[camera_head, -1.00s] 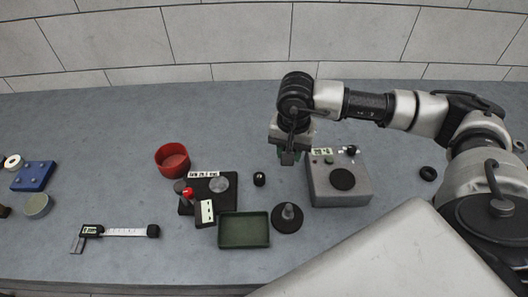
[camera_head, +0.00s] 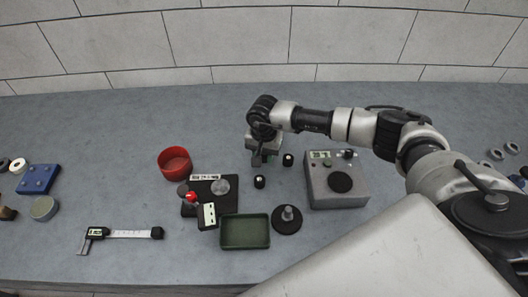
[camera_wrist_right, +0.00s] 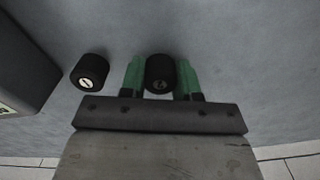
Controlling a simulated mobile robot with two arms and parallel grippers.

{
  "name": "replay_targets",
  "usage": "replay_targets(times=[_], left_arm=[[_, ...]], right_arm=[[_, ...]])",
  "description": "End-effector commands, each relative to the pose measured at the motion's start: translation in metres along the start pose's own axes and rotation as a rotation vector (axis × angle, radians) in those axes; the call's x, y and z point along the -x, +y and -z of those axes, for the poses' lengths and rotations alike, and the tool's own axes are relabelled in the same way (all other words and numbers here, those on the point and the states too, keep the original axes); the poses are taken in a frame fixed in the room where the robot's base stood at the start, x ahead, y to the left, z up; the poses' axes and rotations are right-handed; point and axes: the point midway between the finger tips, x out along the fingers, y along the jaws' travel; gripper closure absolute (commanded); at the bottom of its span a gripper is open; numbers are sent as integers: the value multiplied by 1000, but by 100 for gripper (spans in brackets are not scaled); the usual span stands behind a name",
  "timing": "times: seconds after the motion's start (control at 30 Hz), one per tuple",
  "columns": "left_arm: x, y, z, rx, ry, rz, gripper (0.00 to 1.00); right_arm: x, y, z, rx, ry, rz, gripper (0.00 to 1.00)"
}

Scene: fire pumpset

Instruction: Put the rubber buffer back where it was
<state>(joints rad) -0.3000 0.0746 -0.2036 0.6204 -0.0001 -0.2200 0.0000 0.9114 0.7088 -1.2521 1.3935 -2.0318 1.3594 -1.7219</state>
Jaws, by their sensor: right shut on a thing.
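My right gripper (camera_head: 257,155) points down above the table, left of the grey device. In the wrist view its two green fingers (camera_wrist_right: 162,78) are shut on a short black cylinder, the rubber buffer (camera_wrist_right: 160,72). In the head view only a dark end shows under the fingers. A similar small black cylinder (camera_head: 260,181) stands on the table just below the gripper in the picture. Another (camera_head: 288,159) stands beside the grey device; it also shows in the wrist view (camera_wrist_right: 90,70), with a pale slotted top. My left gripper is out of view.
The grey device (camera_head: 338,190) with a black disc stands at right. A green tray (camera_head: 244,244), a black round base with a peg (camera_head: 287,220), a black plate with a red-topped part (camera_head: 190,197) and a red cup (camera_head: 174,162) are nearby. A caliper-like gauge (camera_head: 120,233) lies at left.

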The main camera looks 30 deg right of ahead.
Motion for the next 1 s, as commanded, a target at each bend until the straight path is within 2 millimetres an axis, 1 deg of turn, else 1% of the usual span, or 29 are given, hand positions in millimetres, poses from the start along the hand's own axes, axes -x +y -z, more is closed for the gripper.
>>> replay_targets(times=[0.2, 0.33, 0.37, 0.5, 0.8, 0.87, 0.93, 1.0], left_arm=[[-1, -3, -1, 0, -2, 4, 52], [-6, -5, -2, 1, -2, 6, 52], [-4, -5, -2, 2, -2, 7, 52], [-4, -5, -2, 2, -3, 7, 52], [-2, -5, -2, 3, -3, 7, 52], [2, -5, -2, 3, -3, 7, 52], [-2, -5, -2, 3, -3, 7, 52], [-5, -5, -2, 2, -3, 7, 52]], right_arm=[[0, 0, 0, 0, 1, 0, 91], [-5, 0, 0, 0, 1, 1, 91], [-4, 0, 0, 0, 1, 1, 66], [-3, 0, 0, 0, 0, 0, 44], [-1, 0, 0, 0, 0, 0, 43], [2, 0, 0, 0, 0, 0, 43], [8, 0, 1, 1, 2, 3, 43], [19, 0, 1, 2, 4, 3, 43]])
